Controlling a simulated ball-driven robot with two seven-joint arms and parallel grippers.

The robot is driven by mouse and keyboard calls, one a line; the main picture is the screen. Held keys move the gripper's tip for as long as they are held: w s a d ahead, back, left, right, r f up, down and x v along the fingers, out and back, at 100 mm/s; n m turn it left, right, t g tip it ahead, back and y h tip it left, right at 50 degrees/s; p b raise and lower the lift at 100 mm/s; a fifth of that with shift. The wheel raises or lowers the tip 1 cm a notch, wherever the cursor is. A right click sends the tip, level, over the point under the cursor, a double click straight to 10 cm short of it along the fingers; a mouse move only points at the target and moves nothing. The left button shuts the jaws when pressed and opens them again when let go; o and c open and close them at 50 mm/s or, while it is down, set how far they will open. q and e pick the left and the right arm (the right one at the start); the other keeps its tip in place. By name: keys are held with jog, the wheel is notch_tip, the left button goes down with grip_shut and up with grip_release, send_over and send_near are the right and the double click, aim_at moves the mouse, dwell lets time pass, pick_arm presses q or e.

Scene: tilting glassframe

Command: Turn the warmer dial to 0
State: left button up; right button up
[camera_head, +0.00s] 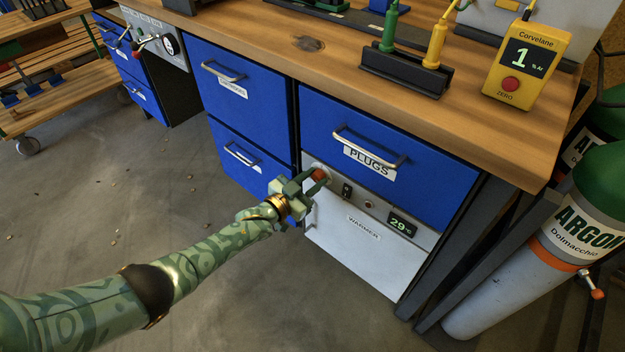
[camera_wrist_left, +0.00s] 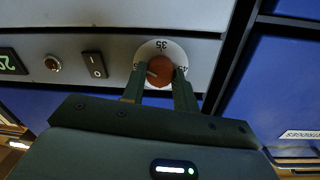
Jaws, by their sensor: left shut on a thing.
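The warmer (camera_head: 355,240) is a light grey drawer unit under the bench, labelled WARMER. Its dial is a red-brown knob (camera_head: 319,174), largely covered by my gripper in the head view. My left gripper (camera_head: 312,181) is shut on the dial knob. In the left wrist view the knob (camera_wrist_left: 160,71) sits between the two fingers, on a white scale plate (camera_wrist_left: 163,46) where 35 and part of 45 show. The pale pointer mark points to the left in that view. My right gripper is not in view.
A rocker switch (camera_head: 347,190) and a small red lamp (camera_head: 369,204) sit right of the dial. The PLUGS drawer (camera_head: 385,160) with its metal handle is just above. Blue drawers (camera_head: 240,90) stand to the left. An argon cylinder (camera_head: 540,270) stands at right.

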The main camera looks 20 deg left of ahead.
pick_arm(q)
jog(key=n, duration=0.2)
jog(key=shift+a+f+n, duration=0.1)
jog(key=shift+f+n, duration=0.05)
jog(key=shift+n, duration=0.25)
jog(key=n, duration=0.4)
jog(key=shift+b, duration=0.3)
jog(key=n, duration=0.6)
jog(key=shift+f+t+b, duration=0.15)
jog(key=shift+t+b, duration=0.15)
jog(key=n, duration=0.3)
jog(key=shift+n, duration=0.4)
jog(key=n, duration=0.2)
jog(key=shift+f+n+b, duration=0.1)
jog(key=shift+n+b, duration=0.3)
jog(key=n, duration=0.3)
jog(key=shift+s+y, duration=0.1)
jog(key=shift+y, duration=0.2)
jog(key=shift+n+b, duration=0.3)
jog(key=shift+n, duration=0.5)
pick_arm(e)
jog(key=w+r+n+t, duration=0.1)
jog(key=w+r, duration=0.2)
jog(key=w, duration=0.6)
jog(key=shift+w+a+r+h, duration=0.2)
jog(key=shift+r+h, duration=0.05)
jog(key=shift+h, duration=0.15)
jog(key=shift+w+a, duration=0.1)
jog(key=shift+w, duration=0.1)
